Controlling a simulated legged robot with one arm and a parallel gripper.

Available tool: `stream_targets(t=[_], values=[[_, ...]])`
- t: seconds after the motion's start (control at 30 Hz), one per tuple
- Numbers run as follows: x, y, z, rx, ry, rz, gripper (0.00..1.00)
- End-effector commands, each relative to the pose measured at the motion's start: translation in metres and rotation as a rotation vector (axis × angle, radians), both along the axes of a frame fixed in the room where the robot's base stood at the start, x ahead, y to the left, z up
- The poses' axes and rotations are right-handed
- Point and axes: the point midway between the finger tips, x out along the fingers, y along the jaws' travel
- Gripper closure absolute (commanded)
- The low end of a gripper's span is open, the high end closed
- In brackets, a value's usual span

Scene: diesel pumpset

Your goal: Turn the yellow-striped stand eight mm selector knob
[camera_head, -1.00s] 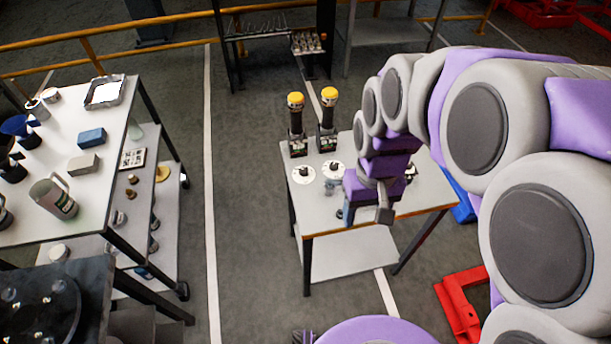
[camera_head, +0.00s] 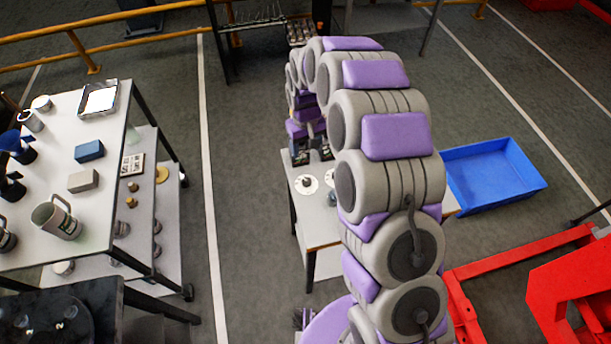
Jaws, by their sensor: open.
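Two white selector dials with dark knobs sit on the small table's top, the left dial (camera_head: 306,184) in full view and the right dial (camera_head: 331,182) partly covered by my arm. The dark lower parts of two stands, left (camera_head: 299,157) and right (camera_head: 326,152), stand just behind them. Their yellow tops are hidden by my arm and gripper. I cannot read a stripe or a size mark, so I cannot tell which knob is the eight mm one. My gripper (camera_head: 304,128) is small and partly hidden, over the stands and above and behind the dials. It appears open and empty.
The small table (camera_head: 318,238) has its right side hidden by my arm. A blue tray (camera_head: 493,175) lies on the floor to its right, with a red frame (camera_head: 465,300) nearer. A loaded white shelf table (camera_head: 100,225) stands left. Floor between the tables is clear.

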Motion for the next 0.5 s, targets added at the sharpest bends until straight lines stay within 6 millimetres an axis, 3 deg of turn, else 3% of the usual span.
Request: stream_targets(t=[0.27,0.5], values=[[0.003,-0.002,-0.016,0.003,-0.001,0.002,0.40],[0.001,0.000,-0.055,-0.002,0.005,0.003,0.40]])
